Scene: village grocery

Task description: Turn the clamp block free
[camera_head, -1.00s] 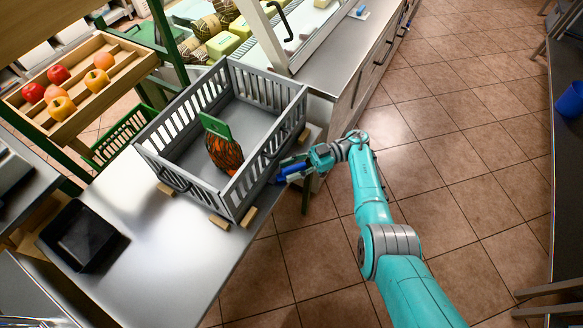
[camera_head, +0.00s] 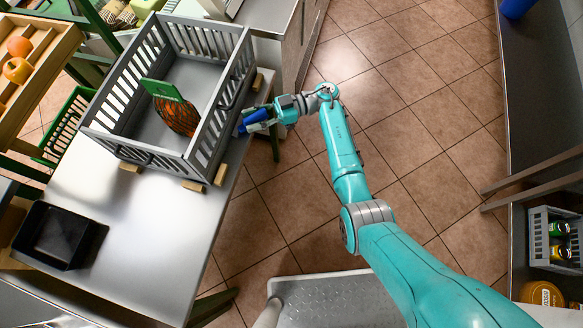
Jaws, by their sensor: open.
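A grey slatted crate (camera_head: 165,158) stands on the metal table and holds a net bag (camera_head: 178,115) of orange-brown goods with a green label. Small wooden blocks sit against its base: one by the right wall (camera_head: 258,82), two near the front corner (camera_head: 221,175) (camera_head: 193,186), and one along the front side (camera_head: 130,167). I cannot tell which is the clamp block. My gripper (camera_head: 247,121), with blue fingers, is open just outside the crate's right wall, between the right block and the corner blocks. The wall edge partly hides its fingertips, and contact cannot be told.
A black tray (camera_head: 53,235) lies at the table's left. The tiled floor right of the table is clear around my arm. A grey crate with jars (camera_head: 551,240) is at far right.

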